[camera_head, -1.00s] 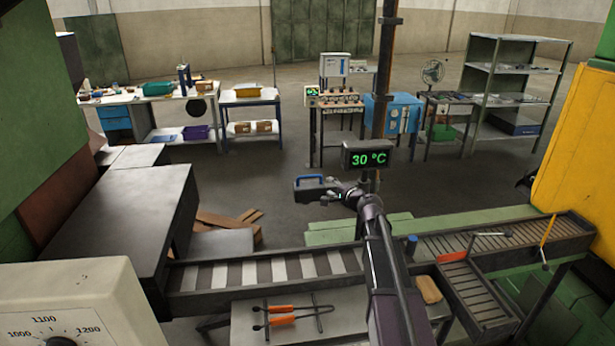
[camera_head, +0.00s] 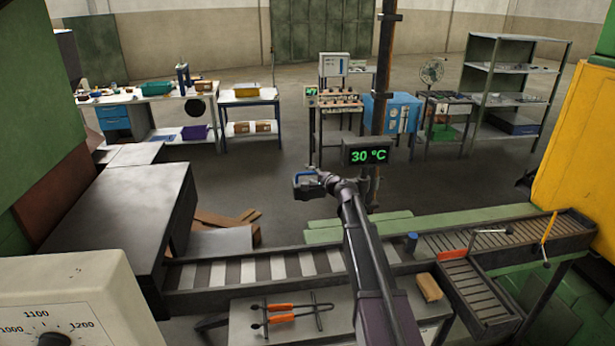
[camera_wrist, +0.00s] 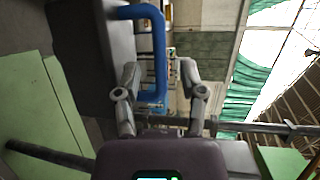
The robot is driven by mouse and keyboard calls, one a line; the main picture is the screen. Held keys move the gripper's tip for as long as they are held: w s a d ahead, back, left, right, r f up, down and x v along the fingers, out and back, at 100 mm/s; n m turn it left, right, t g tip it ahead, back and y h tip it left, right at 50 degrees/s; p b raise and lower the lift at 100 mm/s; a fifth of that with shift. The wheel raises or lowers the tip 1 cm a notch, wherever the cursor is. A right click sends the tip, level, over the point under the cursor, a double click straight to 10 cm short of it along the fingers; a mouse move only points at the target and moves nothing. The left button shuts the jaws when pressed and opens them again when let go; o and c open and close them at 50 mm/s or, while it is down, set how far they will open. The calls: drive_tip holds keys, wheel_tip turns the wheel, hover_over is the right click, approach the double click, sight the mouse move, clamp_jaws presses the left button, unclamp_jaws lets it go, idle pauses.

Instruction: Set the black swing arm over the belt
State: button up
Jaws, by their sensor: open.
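A black box-shaped head with a blue U-shaped handle (camera_head: 305,175) hangs above the floor beyond the belt (camera_head: 270,268) in the head view. It looks like the end of the black swing arm, but how it joins the dark post (camera_head: 387,60) is hidden. My gripper (camera_head: 325,180) is just right of this head. In the wrist view the black body (camera_wrist: 85,50) is at upper left, and the blue handle (camera_wrist: 158,60) runs between my open gripper fingers (camera_wrist: 160,75). The fingers are not closed on it; contact cannot be told.
A 30 °C display (camera_head: 369,156) is on the post close to my arm. A wooden block (camera_head: 428,288) and orange-handled tongs (camera_head: 290,312) lie on the bench in front of the belt. Open floor lies behind.

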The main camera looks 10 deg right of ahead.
sight(308, 173)
drive_tip(key=shift+x, duration=1.65)
clamp_jaws()
